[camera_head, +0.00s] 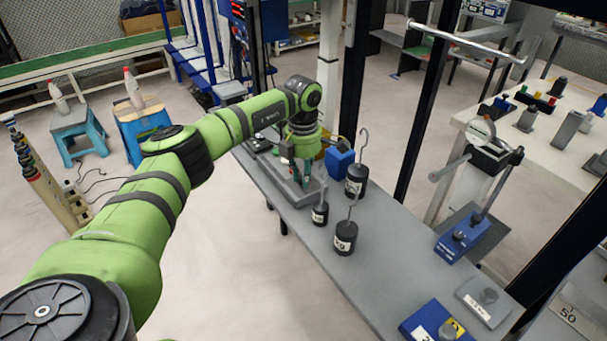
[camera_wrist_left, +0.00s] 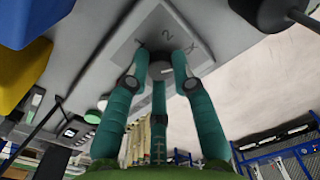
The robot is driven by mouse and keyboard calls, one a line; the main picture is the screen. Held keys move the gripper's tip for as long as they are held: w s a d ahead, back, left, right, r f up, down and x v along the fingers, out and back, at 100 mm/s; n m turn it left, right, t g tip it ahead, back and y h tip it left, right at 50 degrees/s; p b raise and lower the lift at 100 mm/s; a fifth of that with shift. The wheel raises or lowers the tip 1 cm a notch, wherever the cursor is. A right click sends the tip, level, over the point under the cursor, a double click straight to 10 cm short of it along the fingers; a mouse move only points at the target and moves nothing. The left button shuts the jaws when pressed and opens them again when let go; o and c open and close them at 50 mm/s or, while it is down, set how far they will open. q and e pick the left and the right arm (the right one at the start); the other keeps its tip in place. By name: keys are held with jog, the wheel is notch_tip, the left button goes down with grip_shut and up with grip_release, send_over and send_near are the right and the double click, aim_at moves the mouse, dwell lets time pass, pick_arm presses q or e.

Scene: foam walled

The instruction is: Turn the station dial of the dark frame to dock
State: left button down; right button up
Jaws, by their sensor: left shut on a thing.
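The three teal fingers of my left gripper (camera_wrist_left: 160,80) are closed around a small round grey knob, apparently the station dial (camera_wrist_left: 157,70), in the left wrist view. The knob sits on a light plate (camera_wrist_left: 122,60) marked with a "2" and lines; I cannot tell which mark it points to. In the head view my left gripper (camera_head: 304,178) reaches down onto a grey plate (camera_head: 283,190) on the narrow grey table (camera_head: 390,288), and hides the knob. Dark posts of the frame (camera_head: 422,110) rise around this table. My right gripper is out of view.
Black hooked weights (camera_head: 345,238) stand just right of my left gripper, with a blue block (camera_head: 340,162) behind.

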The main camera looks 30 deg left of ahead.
pick_arm(q)
jog(key=shift+m, duration=0.4)
jog(key=c, duration=1.1)
grip_release()
jog(key=shift+s, duration=0.1)
jog(key=shift+o, duration=0.2)
jog(key=shift+r, duration=0.1)
notch_tip(320, 180, up, 12)
jog(key=shift+a, duration=0.15)
jog(key=shift+f, duration=0.2)
